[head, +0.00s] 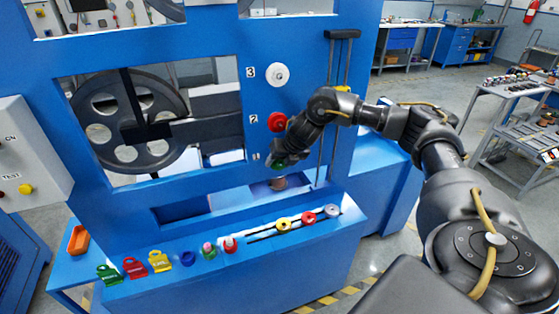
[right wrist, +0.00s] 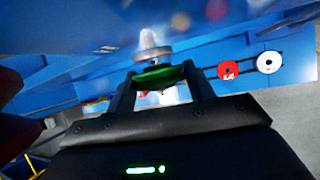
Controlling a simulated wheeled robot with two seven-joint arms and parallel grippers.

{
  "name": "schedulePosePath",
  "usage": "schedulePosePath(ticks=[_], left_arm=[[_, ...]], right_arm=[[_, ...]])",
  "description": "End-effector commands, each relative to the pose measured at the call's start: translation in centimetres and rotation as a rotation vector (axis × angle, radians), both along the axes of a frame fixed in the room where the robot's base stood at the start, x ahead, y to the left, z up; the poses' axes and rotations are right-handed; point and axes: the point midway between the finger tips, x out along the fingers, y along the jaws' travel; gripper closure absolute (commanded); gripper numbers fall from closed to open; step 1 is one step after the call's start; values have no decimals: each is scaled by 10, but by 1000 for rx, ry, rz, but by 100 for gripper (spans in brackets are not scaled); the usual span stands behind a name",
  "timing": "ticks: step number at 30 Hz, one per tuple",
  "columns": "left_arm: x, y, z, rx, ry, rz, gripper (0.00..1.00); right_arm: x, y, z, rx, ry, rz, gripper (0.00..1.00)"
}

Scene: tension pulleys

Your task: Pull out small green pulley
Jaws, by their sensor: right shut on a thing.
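The small green pulley (right wrist: 160,76) is between the two fingers of my right gripper (right wrist: 160,88) in the right wrist view, and the gripper is shut on it. A pale, cone-shaped part (right wrist: 152,45) shows just beyond the pulley; I cannot tell whether they touch. In the head view my right gripper (head: 277,162) is at the blue panel, below the red pulley at number 2, and mostly hides the green pulley. My left gripper is out of view.
On the blue panel (head: 290,25) are a red pulley (head: 278,121) and a white pulley (head: 277,74) above my gripper. A shelf below holds coloured tags (head: 160,261), knobs and rings (head: 308,218). A large grey wheel (head: 128,118) is behind the window on the left.

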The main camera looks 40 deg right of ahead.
Motion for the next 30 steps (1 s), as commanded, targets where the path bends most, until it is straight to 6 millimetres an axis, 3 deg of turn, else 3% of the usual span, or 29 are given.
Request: schedulePosePath(ticks=[30], left_arm=[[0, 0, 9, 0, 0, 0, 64]], right_arm=[[-21, 7, 0, -1, 0, 0, 72]])
